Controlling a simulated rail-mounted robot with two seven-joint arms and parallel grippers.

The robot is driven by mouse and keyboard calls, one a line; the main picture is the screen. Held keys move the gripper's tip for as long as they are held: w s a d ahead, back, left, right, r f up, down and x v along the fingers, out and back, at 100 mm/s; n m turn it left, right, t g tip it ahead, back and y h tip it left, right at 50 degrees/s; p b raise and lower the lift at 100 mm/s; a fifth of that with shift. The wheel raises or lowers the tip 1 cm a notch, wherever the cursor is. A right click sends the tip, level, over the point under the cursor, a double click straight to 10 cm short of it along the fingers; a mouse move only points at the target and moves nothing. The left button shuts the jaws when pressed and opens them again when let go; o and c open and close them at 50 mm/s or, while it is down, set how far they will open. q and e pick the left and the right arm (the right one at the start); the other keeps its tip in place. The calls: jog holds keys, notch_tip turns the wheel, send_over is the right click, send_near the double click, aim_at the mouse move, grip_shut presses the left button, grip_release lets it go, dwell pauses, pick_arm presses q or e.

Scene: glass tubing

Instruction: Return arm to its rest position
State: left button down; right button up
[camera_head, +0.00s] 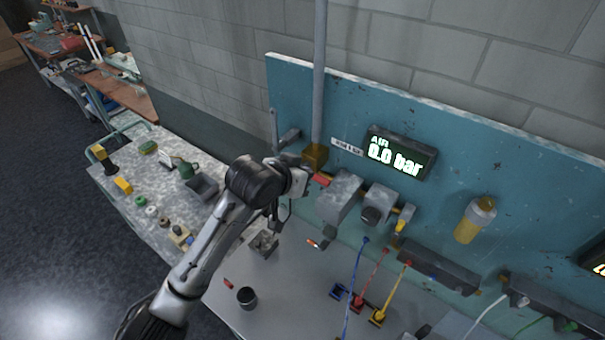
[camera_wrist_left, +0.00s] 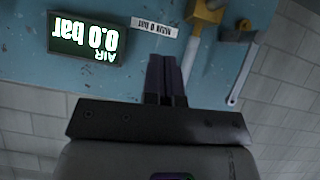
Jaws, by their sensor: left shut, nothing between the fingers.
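My left arm (camera_head: 215,235) reaches up from the lower left in the head view. Its gripper (camera_head: 290,190) is in front of the teal wall panel (camera_head: 455,150), just below a brass-coloured block (camera_head: 315,156) on a grey vertical pipe. In the left wrist view the two dark fingers (camera_wrist_left: 166,72) are together and hold nothing. They point toward the panel, and I cannot tell how far they are from it. My right gripper is not in view.
The display (camera_head: 400,153) reads AIR 0.0 bar. Grey fittings (camera_head: 340,197) and a yellow-bodied bottle (camera_head: 474,220) are on the panel. Blue, red and yellow tubes (camera_head: 384,290) rise from the bench. A dark cup (camera_head: 246,298) stands there. A cluttered side table (camera_head: 120,185) is at left.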

pick_arm(q)
jog(key=s+a+r+m+t+y, duration=0.1)
jog(key=s+a+r+t+y, duration=0.25)
jog(key=r, duration=0.55)
jog(key=s+a+n, duration=0.1)
jog(key=s+a, duration=0.4)
jog(key=a, duration=0.2)
jog(key=s+a+f+n+g+y+p, duration=0.1)
jog(key=s+a+f+n, duration=0.1)
jog(key=s+a+f, duration=0.45)
jog(key=s+a+f+n+g+y+p, duration=0.1)
jog(key=s+a+f+n+y, duration=0.15)
jog(key=s+f, duration=0.6)
jog(key=s+a+f+g+p, duration=0.2)
jog(key=s+f+g, duration=0.4)
jog(key=s+f, duration=1.1)
jog(key=s, duration=0.2)
jog(key=shift+s+a+f+g, duration=0.25)
jog(key=shift+s+f+g, duration=0.05)
jog(key=shift+f+g, duration=0.05)
